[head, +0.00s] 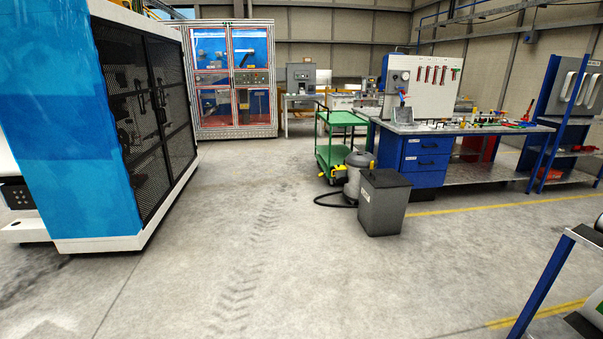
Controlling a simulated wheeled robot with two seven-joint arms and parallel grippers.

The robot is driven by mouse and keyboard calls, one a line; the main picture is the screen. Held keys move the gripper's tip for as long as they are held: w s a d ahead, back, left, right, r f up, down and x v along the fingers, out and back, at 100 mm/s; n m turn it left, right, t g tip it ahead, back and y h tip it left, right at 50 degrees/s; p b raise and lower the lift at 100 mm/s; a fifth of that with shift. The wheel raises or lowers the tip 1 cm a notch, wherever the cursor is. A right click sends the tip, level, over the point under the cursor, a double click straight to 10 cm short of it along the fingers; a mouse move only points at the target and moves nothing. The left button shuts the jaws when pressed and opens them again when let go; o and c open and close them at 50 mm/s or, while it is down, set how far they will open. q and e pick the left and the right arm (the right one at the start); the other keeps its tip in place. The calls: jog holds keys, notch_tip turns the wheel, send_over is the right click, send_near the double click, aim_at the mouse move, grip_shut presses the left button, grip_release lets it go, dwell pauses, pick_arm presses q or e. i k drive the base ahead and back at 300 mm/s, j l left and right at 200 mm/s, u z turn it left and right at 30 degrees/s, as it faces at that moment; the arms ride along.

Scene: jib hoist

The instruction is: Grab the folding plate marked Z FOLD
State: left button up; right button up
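I see no folding plate and cannot read any Z FOLD marking in the head view. The blue workbench (424,155) at the right holds several small tools and parts on its metal top, too small to tell apart. Neither of my grippers shows in the head view.
A blue-and-white machine with black mesh doors (160,95) stands at the left. A cabinet with red-framed windows (232,80) is at the back. A green cart (340,120), a vacuum cleaner (354,175) and a grey bin (381,203) stand before the bench. The central floor (240,240) is clear.

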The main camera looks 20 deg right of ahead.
aim_at(430, 122)
jog(key=i+l+z, duration=0.25)
jog(key=l+z, duration=0.15)
jog(key=i+l+z, duration=0.6)
jog(key=z, duration=0.2)
jog(key=i+l+z, duration=0.1)
jog(key=i+z, duration=0.45)
jog(key=i, duration=2.35)
jog(key=i+u, duration=0.1)
jog(key=i, duration=0.4)
jog(key=i+l+u, duration=0.15)
jog(key=i, duration=0.35)
jog(key=i+u, duration=0.1)
jog(key=i, duration=0.35)
jog(key=i+l+u, duration=0.1)
jog(key=i+l, duration=0.15)
jog(key=i, duration=0.25)
jog(key=i+l+u, duration=0.1)
jog(key=i, duration=0.4)
jog(key=i+l+u, duration=0.15)
jog(key=i+l, duration=0.15)
jog(key=i, duration=0.15)
jog(key=i+l+u, duration=0.25)
jog(key=i+l, duration=0.1)
jog(key=l, duration=0.5)
jog(key=i, duration=0.05)
